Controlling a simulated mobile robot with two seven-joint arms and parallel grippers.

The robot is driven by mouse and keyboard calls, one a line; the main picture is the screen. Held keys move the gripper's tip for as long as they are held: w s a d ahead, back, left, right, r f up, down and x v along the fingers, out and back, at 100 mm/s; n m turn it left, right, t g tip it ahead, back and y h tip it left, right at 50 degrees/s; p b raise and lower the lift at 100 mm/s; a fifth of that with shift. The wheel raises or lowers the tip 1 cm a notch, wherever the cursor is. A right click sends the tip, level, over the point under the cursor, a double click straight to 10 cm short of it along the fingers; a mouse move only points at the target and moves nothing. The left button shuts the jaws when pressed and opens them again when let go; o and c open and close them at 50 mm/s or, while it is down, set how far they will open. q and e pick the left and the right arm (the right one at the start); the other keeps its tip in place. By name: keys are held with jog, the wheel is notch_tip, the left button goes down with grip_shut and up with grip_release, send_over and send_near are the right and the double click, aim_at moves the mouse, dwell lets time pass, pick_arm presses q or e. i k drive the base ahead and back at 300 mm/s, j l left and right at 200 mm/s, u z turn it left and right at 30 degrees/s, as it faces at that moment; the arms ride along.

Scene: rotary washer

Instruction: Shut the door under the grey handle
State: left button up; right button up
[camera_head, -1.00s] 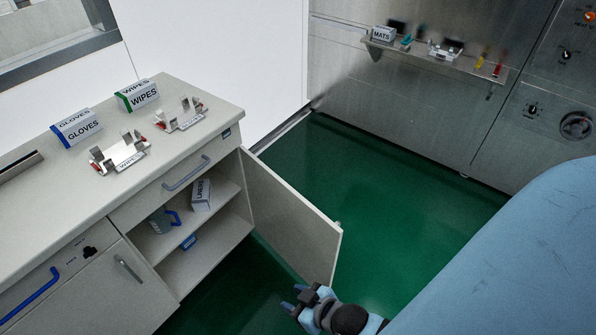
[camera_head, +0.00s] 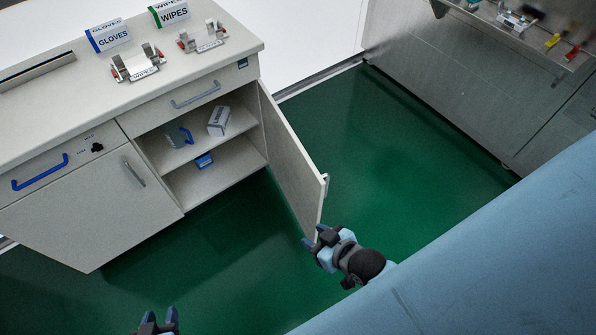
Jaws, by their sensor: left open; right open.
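The grey cabinet door (camera_head: 290,155) stands wide open, swung out from the right side of the cabinet, with a small pale handle (camera_head: 325,186) at its free edge. The grey handle (camera_head: 196,94) is on the shut drawer above the open compartment. My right gripper (camera_head: 315,238) is open and empty, close to the lower free corner of the door; I cannot tell whether it touches. My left gripper (camera_head: 160,318) is open and empty at the bottom edge of the picture, over the floor, well away from the door.
The open compartment holds a white box (camera_head: 219,121), a jug with a blue handle (camera_head: 180,136) and a blue item (camera_head: 204,161). Boxes and metal holders stand on the counter (camera_head: 110,88). Green floor (camera_head: 210,250) lies clear before the cabinet.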

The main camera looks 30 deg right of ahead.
aim_at(304, 189)
jog(key=k+l+u, duration=0.1)
jog(key=l, duration=0.6)
jog(key=k+l+u, duration=0.15)
jog(key=l, duration=0.2)
jog(key=l+u, duration=0.25)
jog(key=l, duration=0.85)
jog(key=i+l, duration=0.15)
jog(key=l, duration=0.2)
jog(key=i+l+u, duration=0.15)
jog(key=l, duration=0.2)
jog(key=i+l, duration=0.1)
jog(key=l, duration=0.25)
jog(key=i+l+u, duration=0.1)
jog(key=l, duration=0.25)
jog(key=k+l, duration=0.15)
jog(key=l, duration=0.25)
jog(key=k+l+u, duration=0.1)
jog(key=l, duration=0.35)
jog(key=k+l+u, duration=0.1)
jog(key=l, duration=0.3)
jog(key=k+l, duration=0.25)
jog(key=l, duration=0.15)
